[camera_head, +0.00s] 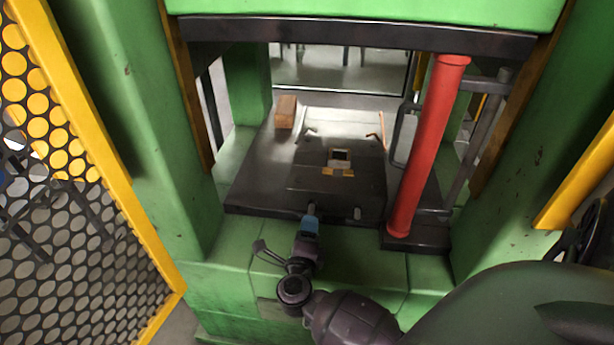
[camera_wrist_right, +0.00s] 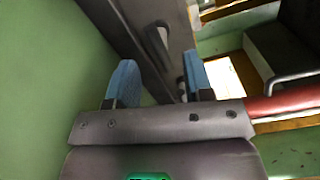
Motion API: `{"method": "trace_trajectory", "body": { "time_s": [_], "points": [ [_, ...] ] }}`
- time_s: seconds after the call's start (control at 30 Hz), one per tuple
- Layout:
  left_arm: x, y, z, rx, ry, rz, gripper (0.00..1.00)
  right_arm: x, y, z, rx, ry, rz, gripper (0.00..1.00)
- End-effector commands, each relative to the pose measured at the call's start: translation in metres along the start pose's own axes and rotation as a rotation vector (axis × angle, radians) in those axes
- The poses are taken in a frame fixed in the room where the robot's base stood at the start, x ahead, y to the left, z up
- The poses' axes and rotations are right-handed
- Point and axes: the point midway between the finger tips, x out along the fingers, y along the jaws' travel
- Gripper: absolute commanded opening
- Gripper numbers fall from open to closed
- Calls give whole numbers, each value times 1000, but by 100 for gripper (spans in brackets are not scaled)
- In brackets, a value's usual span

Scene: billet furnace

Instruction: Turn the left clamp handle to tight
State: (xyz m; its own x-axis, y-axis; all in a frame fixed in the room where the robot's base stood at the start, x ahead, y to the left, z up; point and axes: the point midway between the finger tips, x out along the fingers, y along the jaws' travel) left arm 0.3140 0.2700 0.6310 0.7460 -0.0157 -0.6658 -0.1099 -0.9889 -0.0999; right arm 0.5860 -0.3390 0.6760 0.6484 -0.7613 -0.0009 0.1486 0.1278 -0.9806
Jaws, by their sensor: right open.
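My right gripper (camera_head: 311,222) reaches the front edge of the dark press bed from below, its blue fingertips pointing at the edge. A small grey clamp handle (camera_head: 311,208) stands just beyond the fingertips at the left. A second, similar grey handle (camera_head: 357,213) sits further right on the same edge. In the right wrist view the two blue fingers (camera_wrist_right: 158,80) are apart. A grey lever (camera_wrist_right: 158,45) shows in the gap between them, in line with the opening. I cannot tell whether a finger touches it. My left gripper is out of view.
A red column (camera_head: 430,150) stands right of the bed (camera_head: 260,180). An orange-brown block (camera_head: 286,112) and a small square-holed part (camera_head: 340,160) lie on the bed. Green press posts flank it. A yellow-framed mesh guard (camera_head: 70,150) is at the left.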

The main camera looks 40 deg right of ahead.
Motion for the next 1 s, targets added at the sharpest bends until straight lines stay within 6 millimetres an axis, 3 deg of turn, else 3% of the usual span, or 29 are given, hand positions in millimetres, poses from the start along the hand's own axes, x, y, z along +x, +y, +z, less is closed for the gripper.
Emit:
{"method": "trace_trajectory", "body": {
  "time_s": [0.1, 0.3, 0.77, 1.0],
  "points": [
    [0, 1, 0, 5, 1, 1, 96, 21, 2, -1, -4, -1, -2, 47],
    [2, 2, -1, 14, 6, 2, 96, 44, 1, 0, -4, -2, -1, 47],
    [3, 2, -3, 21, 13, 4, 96, 54, 0, 0, -1, -1, -1, 47],
    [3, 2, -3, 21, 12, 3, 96, 53, 0, 0, -1, -1, -1, 10]
  ]
}}
